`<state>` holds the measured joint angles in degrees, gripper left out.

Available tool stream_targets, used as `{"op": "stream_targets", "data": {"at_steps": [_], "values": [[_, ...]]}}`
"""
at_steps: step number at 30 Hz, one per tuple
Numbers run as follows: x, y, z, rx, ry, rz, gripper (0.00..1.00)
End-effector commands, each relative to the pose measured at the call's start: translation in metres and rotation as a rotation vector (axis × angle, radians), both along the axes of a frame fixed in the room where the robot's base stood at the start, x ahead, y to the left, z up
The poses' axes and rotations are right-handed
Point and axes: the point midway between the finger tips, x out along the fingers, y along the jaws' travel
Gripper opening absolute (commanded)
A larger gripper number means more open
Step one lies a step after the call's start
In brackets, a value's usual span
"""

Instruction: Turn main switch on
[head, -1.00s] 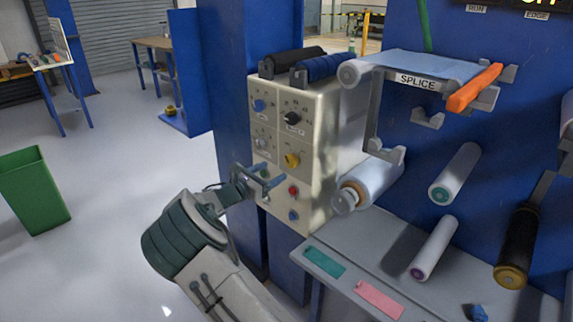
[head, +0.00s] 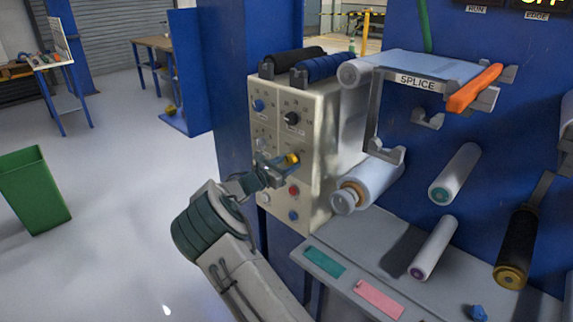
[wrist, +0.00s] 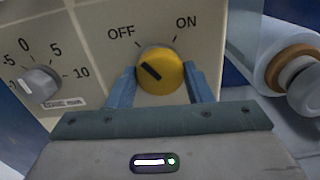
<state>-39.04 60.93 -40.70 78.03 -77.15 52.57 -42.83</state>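The main switch is a round yellow knob (wrist: 160,72) on the cream control panel (head: 265,185). It sits below the printed words OFF and ON in the wrist view, and its dark pointer line slants up-left toward OFF. In the head view the yellow knob (head: 292,158) shows just beyond my fingertips. My gripper (wrist: 162,88) has its two blue fingers apart, one on each side of the knob's lower part. I cannot tell whether the fingers touch it.
A grey dial (wrist: 38,86) marked -5 to 10 is left of the knob. A red button (head: 294,190) and blue knob (head: 293,215) are below. A film roll (head: 365,184) stands close to the right of the panel.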

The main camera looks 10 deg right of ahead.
Motion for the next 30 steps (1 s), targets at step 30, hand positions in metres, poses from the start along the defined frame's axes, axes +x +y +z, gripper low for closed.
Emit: {"op": "stream_targets", "data": {"at_steps": [30], "values": [[-0.0001,0.0009,-0.0067,0.341,-0.468,0.002,0.23]]}}
